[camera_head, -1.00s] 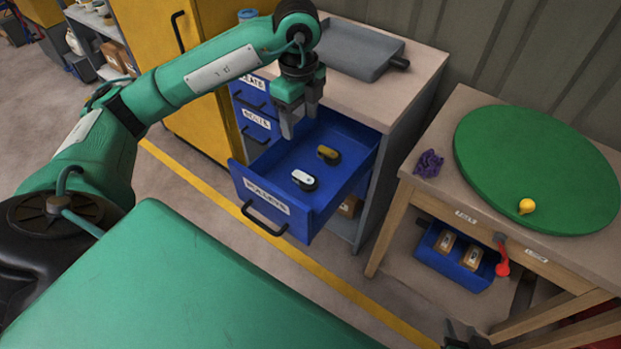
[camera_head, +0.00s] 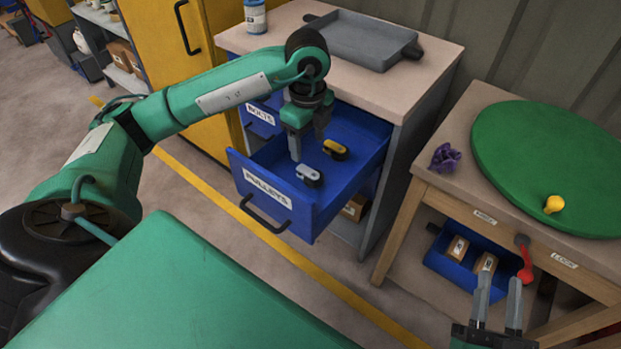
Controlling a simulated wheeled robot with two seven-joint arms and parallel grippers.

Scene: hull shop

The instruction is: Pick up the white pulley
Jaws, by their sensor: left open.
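The white pulley (camera_head: 308,173) lies in the open blue drawer (camera_head: 277,217) labelled PULLEYS, near its front. It has a pale top and a dark wheel. A yellow pulley (camera_head: 335,149) lies behind it to the right. My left gripper (camera_head: 307,147) points down over the drawer, open and empty. Its fingertips appear just above and behind the white pulley; the exact height gap is hard to tell. My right gripper (camera_head: 499,282) is at the lower right, with its fingers apart and nothing between them.
A grey tray (camera_head: 362,40) and a blue-labelled container (camera_head: 255,16) stand on the cabinet top. On the wooden table to the right are a green disc (camera_head: 555,165), a yellow knob (camera_head: 553,204) and a purple crumpled thing (camera_head: 445,157). A blue bin (camera_head: 447,268) hangs below.

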